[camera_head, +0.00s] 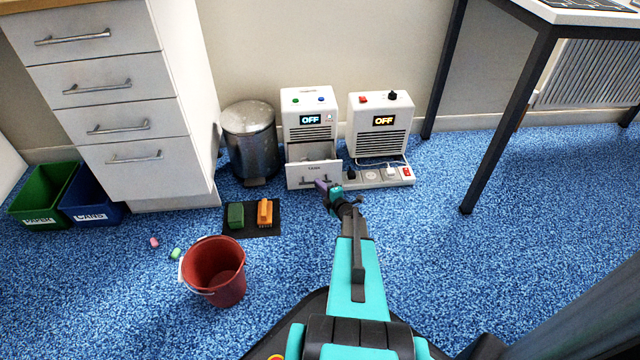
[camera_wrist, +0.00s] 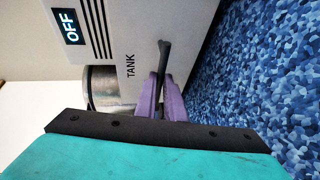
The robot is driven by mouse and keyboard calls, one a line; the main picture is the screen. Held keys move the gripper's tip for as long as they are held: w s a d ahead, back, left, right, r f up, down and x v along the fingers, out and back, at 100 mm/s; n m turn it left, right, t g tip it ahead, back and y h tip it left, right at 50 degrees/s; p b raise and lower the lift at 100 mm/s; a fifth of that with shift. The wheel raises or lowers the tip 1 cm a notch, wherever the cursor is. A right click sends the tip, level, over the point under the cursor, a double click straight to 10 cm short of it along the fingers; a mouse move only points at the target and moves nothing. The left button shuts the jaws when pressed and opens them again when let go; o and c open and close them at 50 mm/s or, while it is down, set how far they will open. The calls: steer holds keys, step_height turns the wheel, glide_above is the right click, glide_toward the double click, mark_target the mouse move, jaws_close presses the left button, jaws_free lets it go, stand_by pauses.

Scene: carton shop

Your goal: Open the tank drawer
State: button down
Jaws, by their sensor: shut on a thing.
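The tank drawer (camera_head: 314,174) is the white front marked TANK at the bottom of the left white appliance (camera_head: 309,112). In the head view it stands partly out, with its open top showing. In the wrist view the TANK front (camera_wrist: 125,45) fills the upper middle, with a dark bar handle (camera_wrist: 164,56). My gripper (camera_head: 323,187) is low at the drawer's front. Its purple fingers (camera_wrist: 162,97) are shut on the handle in the wrist view. The fingers hide part of the handle. The appliance's display reads OFF.
A second white appliance (camera_head: 380,125) and a power strip (camera_head: 385,177) stand right of the drawer. A metal bin (camera_head: 251,140) is close on its left. Blue carpet is clear at right.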

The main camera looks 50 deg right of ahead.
steer(key=c, duration=1.8)
jaws_free()
steer(key=shift+c, duration=0.2)
steer(key=p+v, duration=0.4)
steer(key=v, duration=1)
steer(key=shift+w+r, duration=0.1)
steer(key=shift+w, duration=0.05)
